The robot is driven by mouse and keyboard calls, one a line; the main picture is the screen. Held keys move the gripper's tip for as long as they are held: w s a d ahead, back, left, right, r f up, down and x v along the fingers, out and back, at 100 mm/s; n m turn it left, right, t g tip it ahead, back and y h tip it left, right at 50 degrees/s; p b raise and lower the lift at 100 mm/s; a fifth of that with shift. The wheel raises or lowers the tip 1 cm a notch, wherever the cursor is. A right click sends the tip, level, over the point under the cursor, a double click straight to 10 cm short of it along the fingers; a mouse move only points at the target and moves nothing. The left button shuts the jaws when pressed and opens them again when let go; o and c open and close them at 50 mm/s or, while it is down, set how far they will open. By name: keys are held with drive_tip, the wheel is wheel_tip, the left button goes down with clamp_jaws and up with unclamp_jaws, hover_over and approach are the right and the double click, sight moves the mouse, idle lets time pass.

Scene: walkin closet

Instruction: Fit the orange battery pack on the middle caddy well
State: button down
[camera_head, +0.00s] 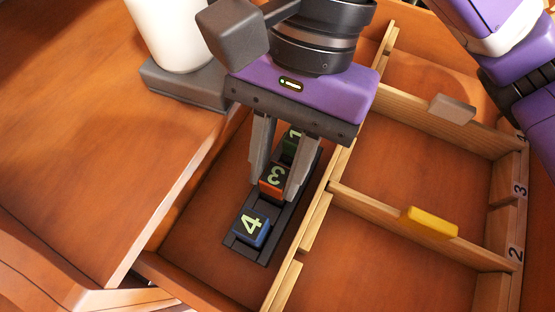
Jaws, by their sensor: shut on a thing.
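The orange battery pack (273,183), marked 3, is between the fingers of my gripper (278,188), which is shut on it. It is at the middle of the black caddy (264,250); whether it is fully seated in the well I cannot tell. A blue pack (251,230) marked 4 sits in the near end of the caddy. A green pack (291,145) marked 1 is at the far end, partly hidden behind the fingers. The caddy lies in the left drawer compartment.
Wooden dividers (318,215) bound the compartment on the right. A yellow block (429,222) and a grey-brown block (452,108) rest on the cross dividers. A white cylinder on a dark base (185,88) stands on the wooden surface at left.

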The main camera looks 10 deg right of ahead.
drive_tip(key=c, duration=1.1)
unclamp_jaws()
drive_tip(key=shift+o, duration=0.2)
drive_tip(key=v, duration=0.8)
drive_tip(key=shift+f, duration=0.1)
